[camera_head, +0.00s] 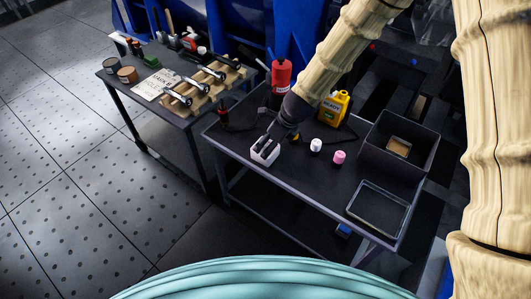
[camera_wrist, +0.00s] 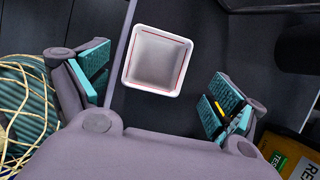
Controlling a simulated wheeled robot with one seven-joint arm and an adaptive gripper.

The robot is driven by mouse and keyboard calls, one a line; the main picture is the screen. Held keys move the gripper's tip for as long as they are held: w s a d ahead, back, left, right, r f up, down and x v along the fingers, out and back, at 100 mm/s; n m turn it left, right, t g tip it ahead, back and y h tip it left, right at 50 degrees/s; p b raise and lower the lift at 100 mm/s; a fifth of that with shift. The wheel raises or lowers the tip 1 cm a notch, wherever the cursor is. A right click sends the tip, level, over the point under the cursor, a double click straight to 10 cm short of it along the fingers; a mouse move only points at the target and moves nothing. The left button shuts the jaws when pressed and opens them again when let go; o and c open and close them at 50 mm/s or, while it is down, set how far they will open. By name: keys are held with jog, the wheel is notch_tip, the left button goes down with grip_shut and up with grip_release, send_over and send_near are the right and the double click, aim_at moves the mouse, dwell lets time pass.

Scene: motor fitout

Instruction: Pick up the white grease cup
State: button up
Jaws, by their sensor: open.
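The white grease cup (camera_head: 264,156) stands near the front left edge of the dark worktable (camera_head: 285,178). In the wrist view the cup (camera_wrist: 158,61) is a square, open-topped white container with a thin red line inside its rim; it looks empty. My gripper (camera_head: 274,144) points down at the cup in the head view. In the wrist view my gripper (camera_wrist: 158,90) is open, with one teal-padded finger on each side. The cup lies between and slightly ahead of the fingers, with visible gaps on both sides. I cannot tell the exact height between fingertips and cup.
A small white bottle (camera_head: 315,146) and a pink one (camera_head: 339,157) stand right of the cup. Behind are a red canister (camera_head: 281,76) and a yellow bottle (camera_head: 336,106). A dark bin (camera_head: 375,145) and shallow tray (camera_head: 378,208) occupy the right. Another table (camera_head: 150,105) stands left.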

aim_at(261, 153)
jog(key=shift+x, duration=2.4)
jog(key=shift+s+a, duration=0.15)
jog(key=shift+a, duration=0.05)
jog(key=c, duration=1.1)
